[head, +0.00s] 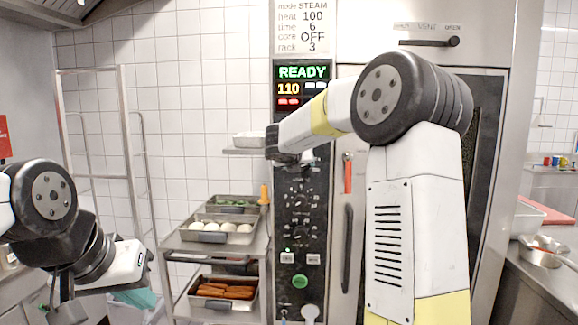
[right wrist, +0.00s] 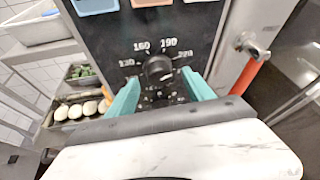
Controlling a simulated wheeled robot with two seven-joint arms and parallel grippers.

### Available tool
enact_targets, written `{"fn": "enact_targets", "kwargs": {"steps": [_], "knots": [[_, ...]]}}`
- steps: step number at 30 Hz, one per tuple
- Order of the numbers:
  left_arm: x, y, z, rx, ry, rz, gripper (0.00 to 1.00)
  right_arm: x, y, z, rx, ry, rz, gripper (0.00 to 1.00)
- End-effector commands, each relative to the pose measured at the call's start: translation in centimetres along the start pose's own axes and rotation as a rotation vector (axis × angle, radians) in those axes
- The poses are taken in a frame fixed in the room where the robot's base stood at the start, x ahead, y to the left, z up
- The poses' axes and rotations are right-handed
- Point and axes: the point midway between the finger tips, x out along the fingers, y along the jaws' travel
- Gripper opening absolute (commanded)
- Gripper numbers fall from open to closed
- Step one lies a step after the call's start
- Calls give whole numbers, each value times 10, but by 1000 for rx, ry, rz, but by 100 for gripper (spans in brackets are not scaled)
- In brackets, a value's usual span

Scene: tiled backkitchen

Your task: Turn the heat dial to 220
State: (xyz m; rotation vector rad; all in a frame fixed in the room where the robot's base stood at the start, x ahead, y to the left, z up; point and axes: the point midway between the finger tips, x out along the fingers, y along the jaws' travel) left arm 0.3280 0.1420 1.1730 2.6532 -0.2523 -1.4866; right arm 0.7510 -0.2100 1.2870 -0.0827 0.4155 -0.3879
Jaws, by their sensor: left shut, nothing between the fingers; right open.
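The heat dial (right wrist: 158,70) is a black knob on the oven's dark control panel, with marks 130, 160, 190 and 220 around it in the right wrist view. Its pointer is too small to read. My right gripper (right wrist: 161,77) is open, with teal fingers on either side of the dial; I cannot tell whether they touch it. The display (head: 302,80) reads READY and 110. My left gripper (head: 146,302) is shut and empty at lower left, away from the panel.
A card (head: 305,28) above the display lists heat 100. Another dial (head: 298,236) and a green button (head: 300,281) sit lower on the panel. A red-handled lever (head: 348,173) is at its right. A rack with trays (head: 217,222) stands left of the oven.

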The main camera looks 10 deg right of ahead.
Motion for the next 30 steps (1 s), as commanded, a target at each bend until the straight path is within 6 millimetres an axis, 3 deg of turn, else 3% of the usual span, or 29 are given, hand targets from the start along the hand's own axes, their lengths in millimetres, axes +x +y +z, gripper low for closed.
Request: {"fn": "enact_targets", "kwargs": {"steps": [3,9,22,26,28,30], "knots": [[0,0,0,0,0,0,0,-23,0,1,0,-3,0,61],[0,0,0,0,0,0,0,-47,-1,1,0,-2,-1,61],[0,0,0,0,0,0,0,-54,0,4,-24,-15,9,61],[0,0,0,0,0,0,0,-81,6,26,-249,-129,94,61],[0,0,0,0,0,0,0,-110,14,38,-496,-240,170,61],[0,0,0,0,0,0,0,-149,25,37,-813,-365,251,61]]}}
